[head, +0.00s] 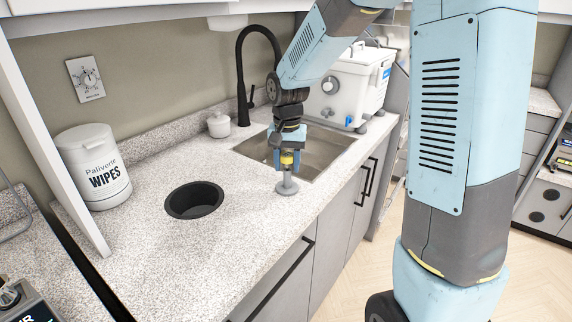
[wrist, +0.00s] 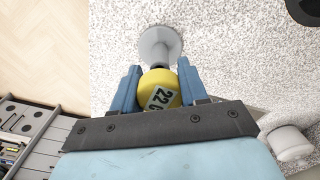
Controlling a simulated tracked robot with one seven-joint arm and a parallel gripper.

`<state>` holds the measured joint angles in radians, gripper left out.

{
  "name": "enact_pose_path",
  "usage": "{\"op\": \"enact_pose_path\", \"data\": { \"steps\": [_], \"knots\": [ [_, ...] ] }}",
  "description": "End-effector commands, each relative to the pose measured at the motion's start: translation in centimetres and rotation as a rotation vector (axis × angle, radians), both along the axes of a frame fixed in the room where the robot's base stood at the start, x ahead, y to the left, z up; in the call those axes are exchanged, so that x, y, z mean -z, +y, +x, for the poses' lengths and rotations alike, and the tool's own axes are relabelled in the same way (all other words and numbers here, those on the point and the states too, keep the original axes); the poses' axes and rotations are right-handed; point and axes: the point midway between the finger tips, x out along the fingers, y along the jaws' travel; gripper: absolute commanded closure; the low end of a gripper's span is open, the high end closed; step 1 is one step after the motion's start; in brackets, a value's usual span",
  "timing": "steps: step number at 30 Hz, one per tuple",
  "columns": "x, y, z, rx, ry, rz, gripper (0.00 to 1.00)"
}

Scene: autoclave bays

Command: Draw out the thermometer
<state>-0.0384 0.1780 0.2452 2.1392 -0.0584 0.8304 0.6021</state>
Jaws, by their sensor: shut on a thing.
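The thermometer shows as a yellow round head (wrist: 161,90) with dark characters, "22" readable, in the wrist view. The head view shows its yellow part (head: 288,160) between the fingers. My gripper (wrist: 158,80) is shut on this yellow head with one blue finger on each side; it points down in the head view (head: 287,165). Below the head is a grey stem ending in a round grey disc (wrist: 160,43). The disc (head: 287,187) appears to rest on the speckled counter in front of the sink. I cannot tell whether stem and disc belong to the thermometer or a holder.
The sink (head: 325,150) and black faucet (head: 243,95) are right behind my gripper. A round black-rimmed hole (head: 195,200) lies to the left. A wipes tub (head: 93,168), a small white jar (head: 219,125) and a white box (head: 357,85) stand on the counter (head: 235,245). Its front is clear.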

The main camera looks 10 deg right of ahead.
Motion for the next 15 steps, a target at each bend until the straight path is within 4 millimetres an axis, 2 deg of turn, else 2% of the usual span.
{"op": "enact_pose_path", "data": {
  "steps": [15],
  "knots": [
    [-1.7, 0.0, 0.0, 0.0, 0.0, 0.001, 0.86]
  ]
}}
